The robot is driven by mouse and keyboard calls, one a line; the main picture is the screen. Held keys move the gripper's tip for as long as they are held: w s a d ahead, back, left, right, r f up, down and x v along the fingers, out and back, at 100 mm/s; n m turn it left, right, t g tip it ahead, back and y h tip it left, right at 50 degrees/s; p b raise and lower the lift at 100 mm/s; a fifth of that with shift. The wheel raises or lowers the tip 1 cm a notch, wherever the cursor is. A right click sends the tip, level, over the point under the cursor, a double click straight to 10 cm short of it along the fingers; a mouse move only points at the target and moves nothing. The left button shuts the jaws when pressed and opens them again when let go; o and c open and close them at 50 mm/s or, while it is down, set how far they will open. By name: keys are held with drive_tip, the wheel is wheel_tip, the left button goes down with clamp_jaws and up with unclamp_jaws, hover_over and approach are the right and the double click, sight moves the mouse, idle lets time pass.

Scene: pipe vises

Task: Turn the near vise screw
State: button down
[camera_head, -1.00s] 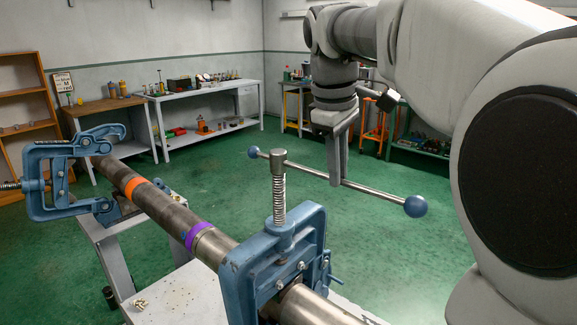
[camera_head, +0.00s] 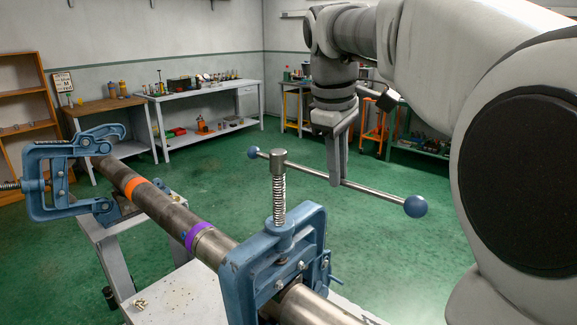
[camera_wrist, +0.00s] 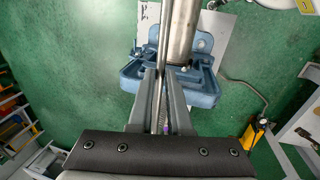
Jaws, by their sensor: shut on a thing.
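The near vise (camera_head: 272,262) is a blue frame clamped around the steel pipe (camera_head: 222,247). Its threaded screw (camera_head: 279,198) stands upright from the top. A steel handle bar (camera_head: 382,193) passes through the screw head and ends in a blue ball (camera_head: 415,206) at right and a smaller-looking blue ball (camera_head: 254,152) at left. My gripper (camera_head: 337,181) is shut on the bar, between the screw and the right ball. In the wrist view, my gripper's fingers (camera_wrist: 160,72) flank the thin bar (camera_wrist: 166,30), with the blue vise (camera_wrist: 203,88) beneath.
Orange and purple bands mark the pipe. Small brass-coloured pieces (camera_head: 139,303) lie on the pale stand. Benches (camera_head: 200,91) line the walls. The green floor (camera_head: 385,240) beyond the handle is clear.

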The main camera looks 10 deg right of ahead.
idle(0.4)
drive_tip(key=s+a+m+g+p, duration=0.1)
drive_tip(key=s+a+m+p, duration=0.1)
drive_tip(key=a+m+p, duration=0.2)
drive_tip(key=shift+s+a+m+h, duration=0.35)
drive_tip(key=shift+a+m, duration=1.05)
drive_tip(key=shift+a, duration=0.5)
drive_tip(key=shift+r, duration=0.1)
drive_tip(key=c, duration=0.8)
unclamp_jaws()
drive_tip(key=shift+c, duration=0.2)
drive_tip(key=p+v, duration=0.3)
drive_tip(key=v, duration=1.4)
drive_tip(key=shift+r+p, duration=0.2)
drive_tip(key=shift+p, duration=0.2)
